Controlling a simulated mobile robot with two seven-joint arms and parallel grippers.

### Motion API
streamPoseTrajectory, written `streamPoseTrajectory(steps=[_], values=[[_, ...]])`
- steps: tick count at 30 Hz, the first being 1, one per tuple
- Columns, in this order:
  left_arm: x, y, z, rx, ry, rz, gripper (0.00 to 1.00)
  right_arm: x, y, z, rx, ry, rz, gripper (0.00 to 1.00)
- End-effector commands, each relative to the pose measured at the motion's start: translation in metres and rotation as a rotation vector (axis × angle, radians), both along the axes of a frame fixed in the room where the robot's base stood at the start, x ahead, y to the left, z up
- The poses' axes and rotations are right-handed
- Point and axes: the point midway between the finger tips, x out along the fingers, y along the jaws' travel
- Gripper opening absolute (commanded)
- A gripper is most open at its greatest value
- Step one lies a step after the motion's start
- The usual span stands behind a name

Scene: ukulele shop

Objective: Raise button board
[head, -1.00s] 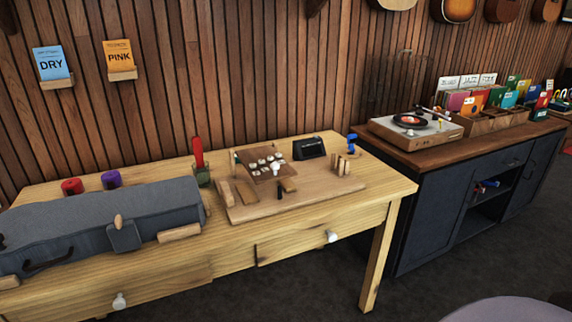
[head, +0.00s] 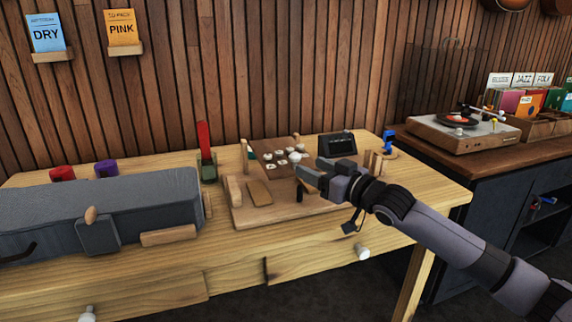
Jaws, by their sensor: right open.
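The button board (head: 270,146) is a small dark brown panel with several white round buttons. It sits tilted on a light wooden base (head: 240,216) on the workbench. My right gripper (head: 297,172) comes in from the right and is over the base, at the board's front right. It is open, and it hides part of the board's right side and the base. I cannot tell whether it touches the board. My left gripper is out of view.
A grey case (head: 150,205) lies on the bench (head: 345,236) at left. A turntable (head: 463,133) is on the right cabinet.

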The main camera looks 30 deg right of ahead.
Motion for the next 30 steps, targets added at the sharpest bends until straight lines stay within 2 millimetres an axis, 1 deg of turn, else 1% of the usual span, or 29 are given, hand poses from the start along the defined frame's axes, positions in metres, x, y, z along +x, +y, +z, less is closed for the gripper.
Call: streamPoseTrajectory(steps=[3, 8, 21, 25, 30], values=[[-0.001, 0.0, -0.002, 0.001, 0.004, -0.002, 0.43, 0.004, -0.003, 0.006, 0.003, -0.009, -0.003, 0.56], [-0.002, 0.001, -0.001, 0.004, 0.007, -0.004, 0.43, 0.016, -0.001, 0.006, 0.004, -0.008, -0.003, 0.56], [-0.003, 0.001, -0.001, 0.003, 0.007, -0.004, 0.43, 0.059, 0.007, 0.005, 0.002, -0.009, -0.001, 0.56], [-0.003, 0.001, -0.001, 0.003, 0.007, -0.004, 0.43, 0.067, 0.008, 0.005, 0.002, -0.007, -0.001, 0.56], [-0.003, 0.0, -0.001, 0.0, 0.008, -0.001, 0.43, 0.071, 0.009, 0.005, 0.001, -0.007, -0.001, 0.56]])
